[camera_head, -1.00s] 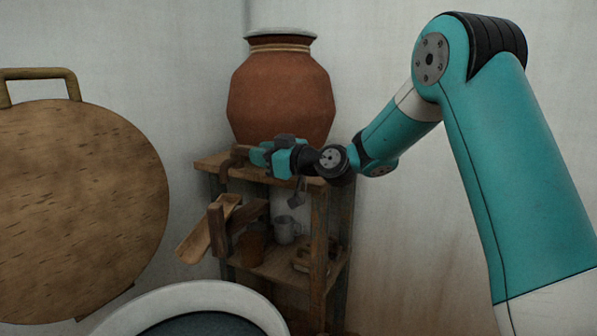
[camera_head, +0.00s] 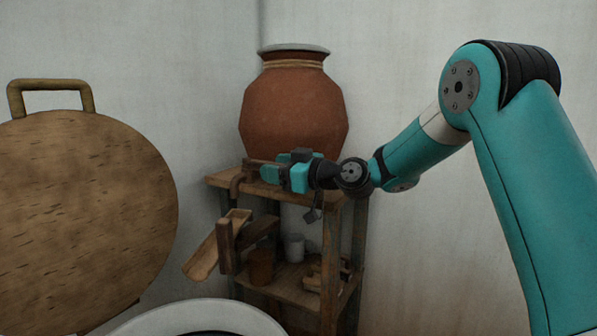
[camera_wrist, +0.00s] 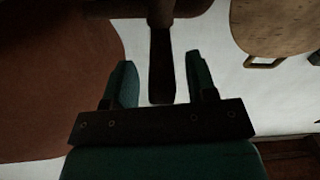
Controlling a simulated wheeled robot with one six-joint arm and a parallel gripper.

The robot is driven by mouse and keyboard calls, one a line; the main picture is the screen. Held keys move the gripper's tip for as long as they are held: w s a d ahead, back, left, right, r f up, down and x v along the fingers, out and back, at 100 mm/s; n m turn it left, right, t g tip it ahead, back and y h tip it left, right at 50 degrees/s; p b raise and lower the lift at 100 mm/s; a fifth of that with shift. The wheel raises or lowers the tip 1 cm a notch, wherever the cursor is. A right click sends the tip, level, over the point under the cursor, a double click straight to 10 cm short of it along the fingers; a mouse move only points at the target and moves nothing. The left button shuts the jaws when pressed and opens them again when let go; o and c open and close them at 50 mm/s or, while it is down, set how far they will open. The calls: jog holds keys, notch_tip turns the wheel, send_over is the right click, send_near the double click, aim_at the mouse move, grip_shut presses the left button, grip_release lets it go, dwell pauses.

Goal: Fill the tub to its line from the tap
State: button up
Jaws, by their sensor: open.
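A big brown clay pot (camera_head: 293,112) with a pale lid stands on a wooden rack. Its brown tap (camera_head: 240,180) juts out low on the left side. My gripper (camera_head: 268,172) is at the tap. In the wrist view my gripper (camera_wrist: 163,82) is open, with a dark bar, seemingly the tap's lever (camera_wrist: 161,65), between its fingers; I cannot tell whether they touch it. The tub (camera_head: 200,312) shows only its pale rim at the bottom edge. Its line and water level are out of view. I see no water running.
A sloping wooden trough (camera_head: 213,250) hangs below the tap. The rack's lower shelf (camera_head: 287,290) holds a brown cup (camera_head: 261,267), a pale mug (camera_head: 294,247) and small wooden things. A large round wooden board (camera_head: 85,215) with a handle stands at the left.

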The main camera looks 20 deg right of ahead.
jog(key=b+v, duration=0.2)
jog(key=v, duration=1.5)
jog(key=shift+b, duration=0.3)
jog(key=s+a+f+g+h, duration=0.1)
jog(key=s+a+f+g, duration=0.3)
jog(key=a, duration=0.4)
jog(key=s+a+f+g, duration=0.3)
jog(key=s+a+g, duration=0.25)
jog(key=a, duration=0.25)
jog(key=s+f+m+g+h, duration=0.1)
jog(key=s+f+g+h, duration=0.15)
jog(key=s, duration=0.55)
jog(key=s+f+m+g+h, duration=0.2)
jog(key=s+f+h, duration=0.1)
jog(key=s, duration=0.6)
notch_tip(320, 180, up, 23)
jog(key=p, duration=2.3)
jog(key=shift+h, duration=0.35)
